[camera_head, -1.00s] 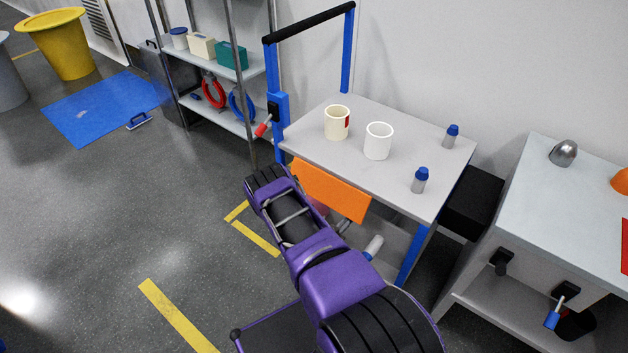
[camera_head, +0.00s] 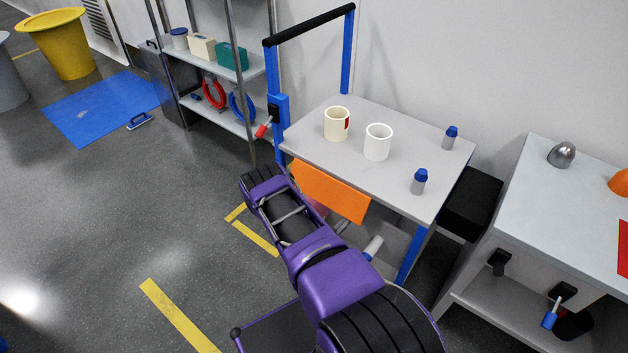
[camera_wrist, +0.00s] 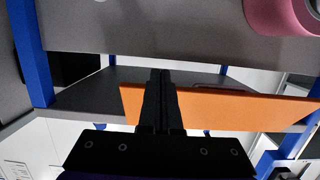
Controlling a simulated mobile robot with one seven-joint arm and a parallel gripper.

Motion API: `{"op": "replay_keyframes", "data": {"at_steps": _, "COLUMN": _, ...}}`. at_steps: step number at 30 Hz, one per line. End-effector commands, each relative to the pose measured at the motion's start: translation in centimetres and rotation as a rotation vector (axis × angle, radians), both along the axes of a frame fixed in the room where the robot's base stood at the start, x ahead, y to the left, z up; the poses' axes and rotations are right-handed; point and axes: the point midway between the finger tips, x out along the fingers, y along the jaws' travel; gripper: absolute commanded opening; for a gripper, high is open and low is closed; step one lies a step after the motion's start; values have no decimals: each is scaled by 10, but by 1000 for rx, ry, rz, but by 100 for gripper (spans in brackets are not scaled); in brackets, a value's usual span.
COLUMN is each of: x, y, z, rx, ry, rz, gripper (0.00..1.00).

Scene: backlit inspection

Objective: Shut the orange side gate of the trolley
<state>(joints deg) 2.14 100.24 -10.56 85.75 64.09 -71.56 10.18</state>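The trolley (camera_head: 400,178) has a grey top, blue posts and a black push bar. Its orange side gate (camera_head: 330,192) shows below the near edge of the top, partly behind my purple arm. In the wrist view the orange gate (camera_wrist: 240,106) is a long panel running right from behind my fingers. My gripper (camera_wrist: 161,75) points away from the wrist camera with its two black fingers together and nothing visible between them. The fingers overlap the gate's left part in the picture; I cannot tell whether they touch it. The head view hides the gripper behind my arm.
A pink object (camera_wrist: 285,14) is close by. A grey bench (camera_head: 560,200) stands right; floor at left is open.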

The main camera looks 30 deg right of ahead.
Motion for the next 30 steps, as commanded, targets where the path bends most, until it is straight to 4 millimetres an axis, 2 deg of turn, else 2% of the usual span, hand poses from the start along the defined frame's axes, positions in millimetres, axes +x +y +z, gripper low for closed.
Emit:
{"op": "replay_keyframes", "data": {"at_steps": 8, "x": 0, "y": 1, "z": 1, "rx": -1, "ry": 0, "rz": 0, "gripper": 0}}
{"op": "replay_keyframes", "data": {"at_steps": 18, "x": -3, "y": 11, "z": 16, "rx": -5, "ry": -4, "rz": 2, "gripper": 0}}
{"op": "replay_keyframes", "data": {"at_steps": 23, "x": -3, "y": 12, "z": 16, "rx": -8, "ry": -7, "rz": 1, "gripper": 0}}
{"op": "replay_keyframes", "data": {"at_steps": 30, "x": -11, "y": 32, "z": 11, "rx": -7, "ry": -5, "rz": 3, "gripper": 0}}
